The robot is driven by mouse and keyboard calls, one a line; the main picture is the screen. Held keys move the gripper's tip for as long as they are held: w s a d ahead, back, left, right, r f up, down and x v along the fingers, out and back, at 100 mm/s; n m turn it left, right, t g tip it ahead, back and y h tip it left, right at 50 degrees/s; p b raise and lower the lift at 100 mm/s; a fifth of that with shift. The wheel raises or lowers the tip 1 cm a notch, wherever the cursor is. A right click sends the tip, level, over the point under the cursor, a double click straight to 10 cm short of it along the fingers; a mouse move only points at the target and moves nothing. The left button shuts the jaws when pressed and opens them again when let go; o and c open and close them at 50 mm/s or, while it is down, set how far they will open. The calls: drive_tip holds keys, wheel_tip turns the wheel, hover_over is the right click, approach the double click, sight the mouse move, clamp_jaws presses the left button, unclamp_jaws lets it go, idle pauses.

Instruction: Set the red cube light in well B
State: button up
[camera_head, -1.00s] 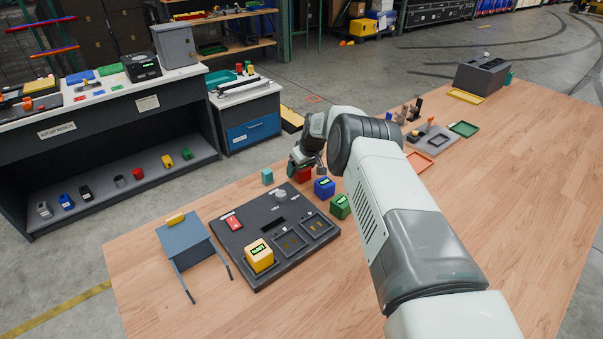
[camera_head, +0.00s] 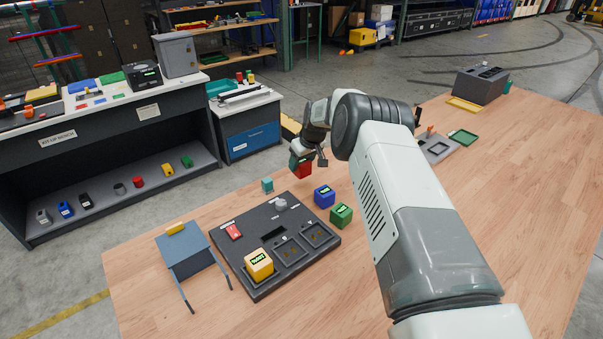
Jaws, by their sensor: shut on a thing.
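The red cube light (camera_head: 303,170) is held in my gripper (camera_head: 299,161), which is shut on it from above, above the far side of the dark board (camera_head: 262,215). The fingers partly cover the cube. The board has a row of square wells along its near side. A yellow cube light (camera_head: 259,263) sits in the left well. The middle well (camera_head: 291,252) and the right well (camera_head: 317,235) are empty. The well letters are too small to read.
A blue cube (camera_head: 324,196) and a green cube (camera_head: 341,215) stand right of the board. A small teal block (camera_head: 267,185) is behind it. The board carries a red switch (camera_head: 234,231) and a grey knob (camera_head: 280,203). A blue-grey stand (camera_head: 185,252) is at left.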

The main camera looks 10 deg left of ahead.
wheel_tip(320, 180, up, 3)
drive_tip(key=shift+r, duration=0.1)
drive_tip(key=shift+s+r, duration=0.25)
drive_tip(key=shift+s+d+f+n+g, duration=0.1)
drive_tip(key=shift+s+f+n+g, duration=0.7)
drive_tip(key=shift+s+n, duration=3.15)
drive_tip(key=shift+s+f+n+g, duration=0.25)
drive_tip(key=shift+s+n+g, duration=1.6)
drive_tip(key=shift+s, duration=3.65)
drive_tip(key=shift+s+d+f+n+g, duration=0.1)
drive_tip(key=shift+s+f+n+g, duration=0.5)
drive_tip(key=shift+s+n, duration=3.55)
drive_tip(key=shift+s+f+m, duration=0.65)
drive_tip(key=shift+f, duration=0.05)
drive_tip(key=shift+a+f, duration=0.1)
drive_tip(key=shift+f, duration=0.6)
